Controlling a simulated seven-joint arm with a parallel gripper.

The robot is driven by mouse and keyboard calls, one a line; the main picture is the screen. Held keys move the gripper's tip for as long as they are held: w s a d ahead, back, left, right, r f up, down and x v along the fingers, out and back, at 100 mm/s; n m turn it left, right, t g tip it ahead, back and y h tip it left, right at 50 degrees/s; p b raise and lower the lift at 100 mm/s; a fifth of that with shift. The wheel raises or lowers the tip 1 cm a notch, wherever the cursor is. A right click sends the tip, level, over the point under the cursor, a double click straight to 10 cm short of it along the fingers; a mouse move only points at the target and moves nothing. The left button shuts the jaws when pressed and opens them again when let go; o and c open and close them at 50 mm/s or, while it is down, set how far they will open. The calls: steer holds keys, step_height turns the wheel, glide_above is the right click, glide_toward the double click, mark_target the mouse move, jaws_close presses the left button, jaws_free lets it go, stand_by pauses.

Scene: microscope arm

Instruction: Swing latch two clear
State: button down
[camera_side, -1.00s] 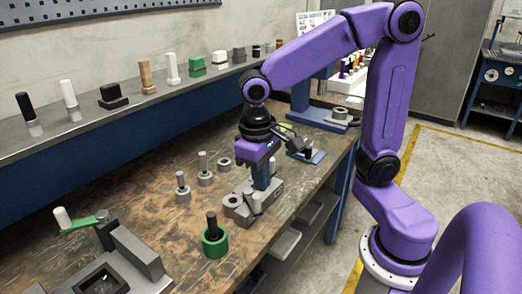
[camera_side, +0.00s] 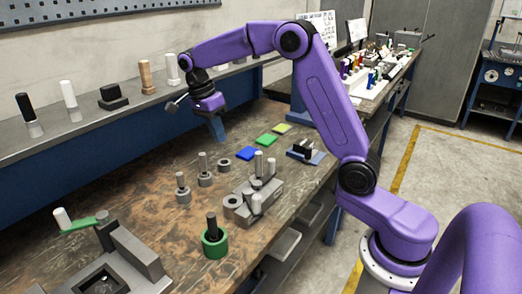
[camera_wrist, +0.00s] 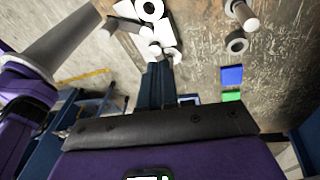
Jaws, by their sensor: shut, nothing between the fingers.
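A grey clamp-like fixture (camera_side: 262,192) stands on the bench, with several pale upright pegs or handles and a round ring at its left. It also shows at the top of the wrist view (camera_wrist: 150,22). No part is labelled, so I cannot tell which is latch two. A green lever (camera_side: 86,223) with a white knob sits on a grey block at the lower left. My gripper (camera_side: 218,136) is shut and empty, raised over the back of the bench, apart from the fixture. Its blue fingers (camera_wrist: 158,82) point down.
Blue (camera_side: 246,153), green (camera_side: 266,140) and yellow (camera_side: 282,129) pads lie behind the fixture. Grey pegged cylinders (camera_side: 204,170) and a green ring with a black peg (camera_side: 214,240) stand around it. A shelf (camera_side: 140,103) with several small parts runs along the back.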

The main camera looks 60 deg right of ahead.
steer(key=w+d+f+m+g, duration=0.1)
steer(key=w+d+m, duration=0.1)
steer(key=d+m, duration=0.4)
steer(key=w+d+f+m+g, duration=0.1)
steer(key=d+m, duration=0.6)
steer(key=shift+w+d+m+y, duration=0.15)
steer(key=shift+w+m+y, duration=0.15)
steer(key=shift+w+y, duration=0.1)
steer(key=shift+f, duration=0.2)
steer(key=s+d+f, duration=0.1)
steer(key=s+f, duration=0.6)
steer(key=f, duration=0.2)
steer(key=shift+s+d, duration=0.25)
steer(key=shift+s, duration=0.05)
